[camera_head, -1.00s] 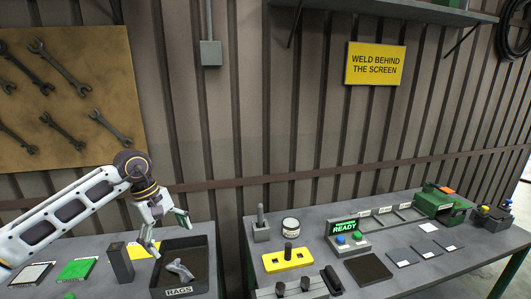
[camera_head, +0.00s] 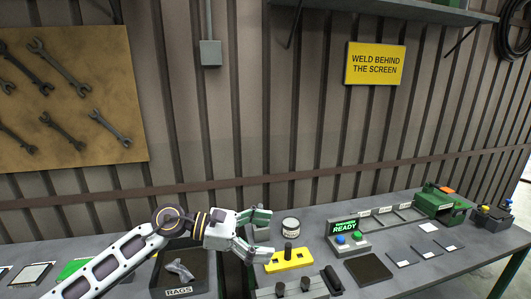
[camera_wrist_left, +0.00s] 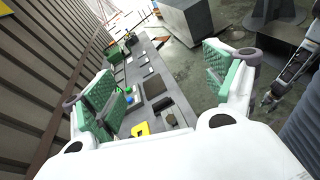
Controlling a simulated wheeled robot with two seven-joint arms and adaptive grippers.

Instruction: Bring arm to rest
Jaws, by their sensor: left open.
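My left arm comes in from the left in the head view. Its white gripper (camera_head: 264,234) is open, with green-padded fingers pointing right, over the gap between the two benches and the right bench's left end. Nothing is between the fingers. The left wrist view shows the same open gripper (camera_wrist_left: 165,88) with both green pads apart and the bench beyond them. What looks like part of my right arm (camera_wrist_left: 292,72) shows at the right edge of the left wrist view; its jaw state is unclear.
The rags tray (camera_head: 180,292) stands on the left bench under my arm. A yellow block (camera_head: 290,262), a white round tin (camera_head: 291,226), and a control box with a READY screen (camera_head: 345,227) are on the right bench. The space above the right bench's far side is free.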

